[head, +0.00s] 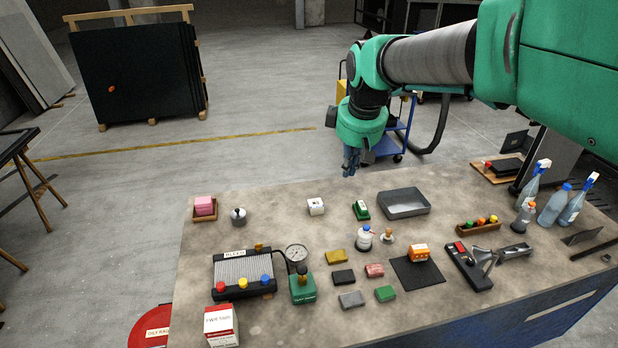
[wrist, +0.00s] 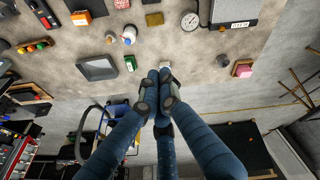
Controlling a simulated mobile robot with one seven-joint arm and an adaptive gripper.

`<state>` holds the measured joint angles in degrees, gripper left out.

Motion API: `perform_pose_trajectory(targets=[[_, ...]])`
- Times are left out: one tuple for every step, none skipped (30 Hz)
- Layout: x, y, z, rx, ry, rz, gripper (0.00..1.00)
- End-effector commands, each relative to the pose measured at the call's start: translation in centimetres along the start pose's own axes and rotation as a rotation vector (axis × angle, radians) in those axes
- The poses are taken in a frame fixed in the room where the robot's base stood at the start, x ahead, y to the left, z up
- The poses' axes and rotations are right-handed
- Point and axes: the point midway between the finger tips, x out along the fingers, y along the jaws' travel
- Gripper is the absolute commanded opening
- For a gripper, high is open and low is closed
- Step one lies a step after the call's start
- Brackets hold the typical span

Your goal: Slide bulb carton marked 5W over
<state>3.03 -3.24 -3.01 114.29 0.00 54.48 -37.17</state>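A small white carton (head: 316,206) with dark print stands upright toward the back of the bench in the head view. Its marking is too small to read, so I cannot confirm 5W.
A green holder with a white piece (head: 361,210) and a grey tray (head: 404,203) stand right of the carton. A grey knobbed weight (head: 239,216) and a pink block (head: 204,205) stand left. A gauge (head: 296,254) is in front. Bare bench surrounds the carton.

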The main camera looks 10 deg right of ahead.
Motion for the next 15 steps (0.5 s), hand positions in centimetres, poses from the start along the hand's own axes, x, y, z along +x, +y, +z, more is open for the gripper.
perform_pose_trajectory(targets=[[0.6,0.9,-0.9,-0.021,-0.009,-0.006,0.0],[1.0,1.4,-1.4,-0.035,-0.013,-0.009,0.0],[1.5,2.0,-2.0,-0.055,-0.018,-0.012,0.0],[1.8,2.5,-2.5,-0.069,-0.021,-0.015,0.0],[2.2,2.9,-3.0,-0.084,-0.025,-0.018,0.0],[2.8,3.5,-3.5,-0.103,-0.03,-0.021,0.0],[3.2,4.0,-4.0,-0.118,-0.033,-0.024,0.0],[3.6,4.5,-4.5,-0.132,-0.036,-0.027,0.0],[4.2,5.0,-5.0,-0.151,-0.041,-0.031,0.0],[4.7,5.5,-5.5,-0.167,-0.044,-0.034,0.0],[5.2,5.9,-5.9,-0.181,-0.048,-0.038,0.0],[5.8,6.5,-6.4,-0.201,-0.051,-0.042,0.0],[6.3,6.9,-6.8,-0.214,-0.055,-0.046,0.0],[6.8,7.4,-7.2,-0.23,-0.058,-0.049,0.0],[7.5,7.9,-7.7,-0.249,-0.062,-0.053,0.0]])
